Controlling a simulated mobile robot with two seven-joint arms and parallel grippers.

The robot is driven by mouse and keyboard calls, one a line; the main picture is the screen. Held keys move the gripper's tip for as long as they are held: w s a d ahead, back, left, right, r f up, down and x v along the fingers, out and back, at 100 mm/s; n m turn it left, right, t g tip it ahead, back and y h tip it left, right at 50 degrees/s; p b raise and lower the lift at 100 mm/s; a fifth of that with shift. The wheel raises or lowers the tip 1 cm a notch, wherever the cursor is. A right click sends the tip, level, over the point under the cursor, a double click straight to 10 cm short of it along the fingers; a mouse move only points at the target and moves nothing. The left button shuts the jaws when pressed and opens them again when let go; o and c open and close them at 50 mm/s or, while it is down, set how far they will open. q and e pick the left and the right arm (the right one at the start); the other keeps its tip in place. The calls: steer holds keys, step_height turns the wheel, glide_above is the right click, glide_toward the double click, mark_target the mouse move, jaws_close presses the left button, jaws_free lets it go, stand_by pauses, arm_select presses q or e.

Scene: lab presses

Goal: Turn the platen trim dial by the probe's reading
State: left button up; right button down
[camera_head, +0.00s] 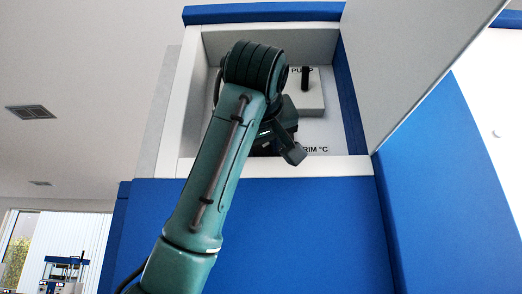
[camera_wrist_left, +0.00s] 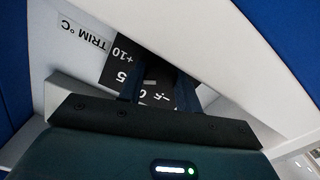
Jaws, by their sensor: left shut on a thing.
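The trim dial's black scale plate (camera_wrist_left: 118,68) shows in the left wrist view, upside down, with white marks +10, 5, 0 and -5. The label TRIM °C (camera_wrist_left: 83,36) is beside it; part of that label (camera_head: 316,149) also shows in the head view. My left gripper (camera_wrist_left: 156,78) is at the scale, its two dark fingers shut on the dial knob, which is mostly hidden between them. The pointer's exact setting cannot be read. In the head view my left arm covers the dial. No probe or reading is visible. My right gripper is out of view.
The dial sits in a white recess (camera_head: 187,95) with blue trim. A pale block with a black lever (camera_head: 305,78), under a partly covered PUMP label, is at the recess's upper right. A large grey panel (camera_head: 425,60) slants close on the right. Open room lies at left.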

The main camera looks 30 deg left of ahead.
arm_select(q)
steer(key=shift+n, duration=1.9)
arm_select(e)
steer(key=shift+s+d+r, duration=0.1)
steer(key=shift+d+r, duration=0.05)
arm_select(q)
steer(key=o, duration=1)
steer(key=shift+s, duration=0.1)
